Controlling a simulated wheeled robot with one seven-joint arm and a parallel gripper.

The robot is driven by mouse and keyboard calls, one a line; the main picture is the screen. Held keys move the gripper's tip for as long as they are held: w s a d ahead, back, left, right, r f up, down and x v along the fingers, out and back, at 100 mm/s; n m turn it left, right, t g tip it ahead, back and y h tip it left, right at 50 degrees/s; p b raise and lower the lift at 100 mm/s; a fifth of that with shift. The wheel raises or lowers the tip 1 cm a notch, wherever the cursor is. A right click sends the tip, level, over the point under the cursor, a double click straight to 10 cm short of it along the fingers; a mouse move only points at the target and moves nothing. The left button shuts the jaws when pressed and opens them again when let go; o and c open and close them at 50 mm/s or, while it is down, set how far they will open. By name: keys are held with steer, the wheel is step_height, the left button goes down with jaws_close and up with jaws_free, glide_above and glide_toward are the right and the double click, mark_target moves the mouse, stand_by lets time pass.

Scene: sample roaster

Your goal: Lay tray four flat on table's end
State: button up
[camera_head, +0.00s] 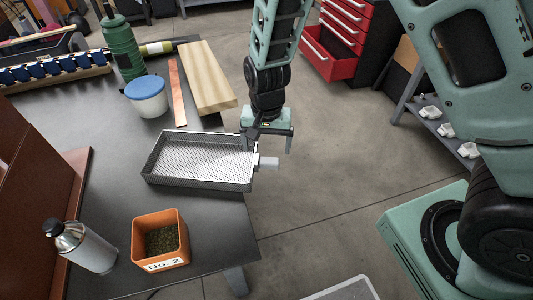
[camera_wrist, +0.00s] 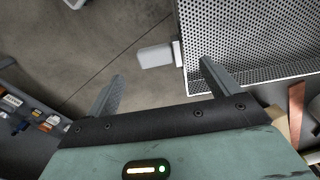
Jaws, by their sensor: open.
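A shallow perforated metal tray (camera_head: 165,178) lies on the dark table (camera_head: 215,218) near its right edge and looks flat. Its short grey handle (camera_head: 268,163) sticks out past the table edge over the floor. I cannot see any number on the tray. My gripper (camera_head: 268,148) is open, pointing down by the tray's handle end. In the wrist view, the handle (camera_wrist: 155,56) lies just beyond the gap between my open fingers (camera_wrist: 162,72), and the right finger overlaps the corner of the tray (camera_wrist: 250,45). Nothing is held. I cannot tell whether a finger touches the tray.
An orange tub marked No. 2 (camera_head: 160,239) and a silver bottle (camera_head: 80,246) stand in front of the tray. Behind it are a wooden board (camera_head: 207,78), a copper strip (camera_head: 177,92), a white tub with blue lid (camera_head: 147,97) and a green flask (camera_head: 122,47).

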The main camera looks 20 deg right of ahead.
steer(key=s+a+r+n+y, duration=0.1)
steer(key=s+a+r+n, duration=0.15)
steer(key=s+r, duration=0.45)
steer(key=s+a+r+n, duration=0.2)
steer(key=s+r+n, duration=0.2)
steer(key=s+r, duration=0.3)
steer(key=s+d+r+n, duration=0.2)
steer(key=s+r+n, duration=0.2)
steer(key=s+n, duration=0.2)
steer(key=shift+s+d+r, duration=0.3)
steer(key=shift+s+r, duration=0.05)
steer(key=shift+s, duration=0.8)
step_height(320, 180, up, 8)
steer(key=p, duration=0.8)
steer(key=shift+f, duration=0.1)
